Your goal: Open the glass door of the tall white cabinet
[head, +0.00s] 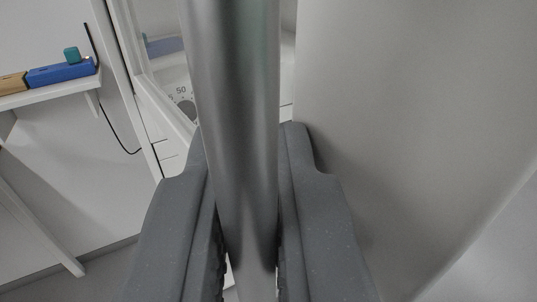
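A thick vertical metal bar (236,100), which looks like the door handle, runs down the middle of the head view. My gripper (247,190) has one grey finger on each side of it. The finger pads appear to press on the bar low in the view, so the gripper looks shut on it. The white cabinet (172,150) is behind the bar to the left. Its glass door (155,18) shows as a pane in a pale frame, partly hidden by the bar. I cannot tell whether the door stands ajar.
A dial marked 50 (182,98) shows behind the bar. A large pale surface (420,120) fills the right side close by. At the left, a white wall shelf (45,94) holds a blue block (60,74), a teal piece (71,54) and a tan block (12,83). A black cable (112,125) hangs there.

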